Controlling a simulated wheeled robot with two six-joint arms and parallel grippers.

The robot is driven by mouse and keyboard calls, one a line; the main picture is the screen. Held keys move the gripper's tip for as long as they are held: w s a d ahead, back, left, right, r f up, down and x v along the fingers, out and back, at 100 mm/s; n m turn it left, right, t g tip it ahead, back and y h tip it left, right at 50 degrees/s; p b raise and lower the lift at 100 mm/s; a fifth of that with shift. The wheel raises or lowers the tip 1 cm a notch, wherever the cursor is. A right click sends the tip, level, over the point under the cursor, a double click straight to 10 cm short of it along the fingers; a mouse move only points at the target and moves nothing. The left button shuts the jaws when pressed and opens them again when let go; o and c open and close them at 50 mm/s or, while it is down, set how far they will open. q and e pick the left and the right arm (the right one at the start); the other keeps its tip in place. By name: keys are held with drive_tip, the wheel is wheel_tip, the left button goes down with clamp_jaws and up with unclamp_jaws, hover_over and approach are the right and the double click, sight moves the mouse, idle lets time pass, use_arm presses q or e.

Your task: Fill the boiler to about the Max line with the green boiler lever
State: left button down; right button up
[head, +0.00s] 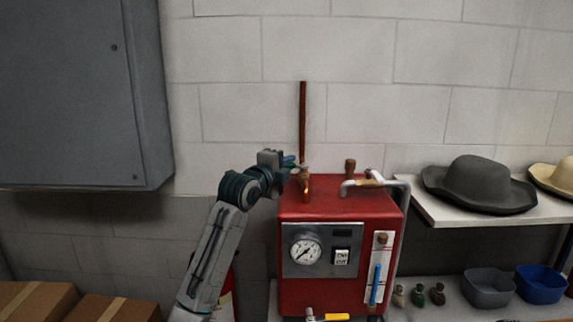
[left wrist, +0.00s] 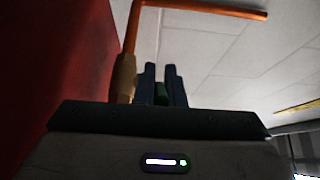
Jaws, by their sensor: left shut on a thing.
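The red boiler (head: 300,212) stands against the wall in the head view, with a pressure gauge (head: 305,252) on its front. A copper pipe (head: 303,120) rises from its top left, with a brass valve at its foot. My left gripper (head: 288,162) is beside that valve. In the left wrist view its two fingers (left wrist: 161,88) are shut on the green boiler lever (left wrist: 161,93), which is mostly hidden between them. A white gauge panel (head: 388,250) on the boiler's right front carries a narrow blue column (head: 375,284). Its Max mark is too small to read. My right gripper is not in view.
A pipe with a yellowish handle (head: 370,182) is on the boiler's top right; another yellow handle (head: 332,317) is low in front. A shelf at right holds a dark hat (head: 475,183). Bowls (head: 488,288) and small bottles stand below. Cardboard boxes (head: 35,302) are at lower left.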

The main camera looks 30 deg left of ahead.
use_arm(q)
drive_tip(key=shift+d+f, duration=0.1)
drive_tip(key=shift+f, duration=0.25)
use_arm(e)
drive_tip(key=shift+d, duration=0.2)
